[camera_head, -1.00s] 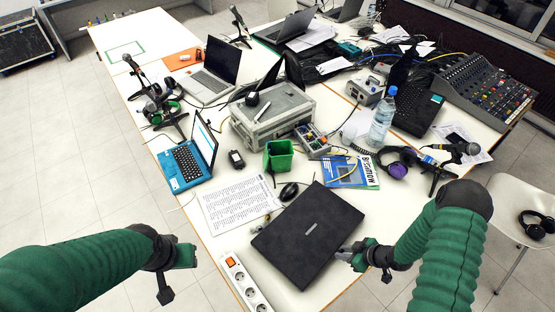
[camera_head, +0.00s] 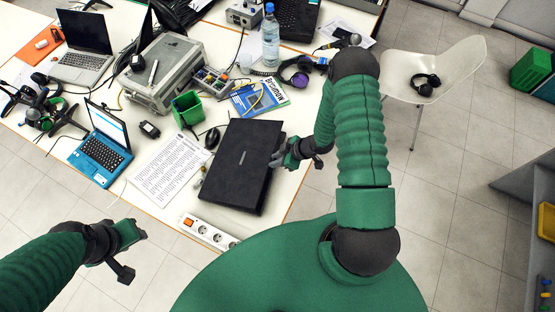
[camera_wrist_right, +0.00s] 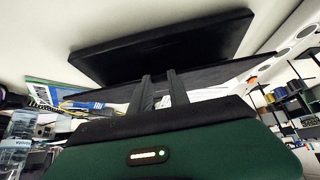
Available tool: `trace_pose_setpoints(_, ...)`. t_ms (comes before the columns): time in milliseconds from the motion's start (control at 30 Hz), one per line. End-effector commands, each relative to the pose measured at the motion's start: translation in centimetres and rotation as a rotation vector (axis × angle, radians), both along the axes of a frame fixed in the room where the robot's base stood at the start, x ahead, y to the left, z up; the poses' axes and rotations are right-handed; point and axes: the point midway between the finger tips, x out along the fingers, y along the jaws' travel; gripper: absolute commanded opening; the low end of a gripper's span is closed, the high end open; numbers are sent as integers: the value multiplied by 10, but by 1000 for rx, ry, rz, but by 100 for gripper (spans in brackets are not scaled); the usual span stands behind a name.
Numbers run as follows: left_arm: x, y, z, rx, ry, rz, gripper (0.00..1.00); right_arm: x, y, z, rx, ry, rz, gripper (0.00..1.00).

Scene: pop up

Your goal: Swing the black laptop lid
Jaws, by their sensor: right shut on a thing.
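The black laptop (camera_head: 238,165) lies on the white table near its front edge, its lid top facing up. In the right wrist view, which looks upside down, the lid (camera_wrist_right: 205,82) shows as a thin slab a little apart from the thicker base (camera_wrist_right: 165,45). My right gripper (camera_head: 279,158) is at the laptop's right edge, shut on the lid; its fingers (camera_wrist_right: 163,90) reach the lid edge in the wrist view. The exact contact is partly hidden. My left gripper (camera_head: 134,254) is open and empty, off the table's front left edge.
A power strip (camera_head: 207,232) lies just in front of the laptop. A mouse (camera_head: 212,138), a printed sheet (camera_head: 168,167) and a green bin (camera_head: 186,108) are left of it. A blue book (camera_head: 262,95) lies behind. A white chair (camera_head: 440,75) with headphones stands at right.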

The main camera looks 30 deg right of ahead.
Motion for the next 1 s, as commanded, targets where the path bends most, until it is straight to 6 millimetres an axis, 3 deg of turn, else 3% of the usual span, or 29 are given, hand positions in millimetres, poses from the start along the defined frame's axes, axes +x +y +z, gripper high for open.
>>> trace_pose_setpoints(333, 0, 0, 3, 0, 0, 0, 36, 2, -1, 4, -3, -1, -2, 0)
trace_pose_setpoints(1000, 0, 0, 48, 0, 0, 0, 36, 25, 17, 59, -2, -5, -2, 0)
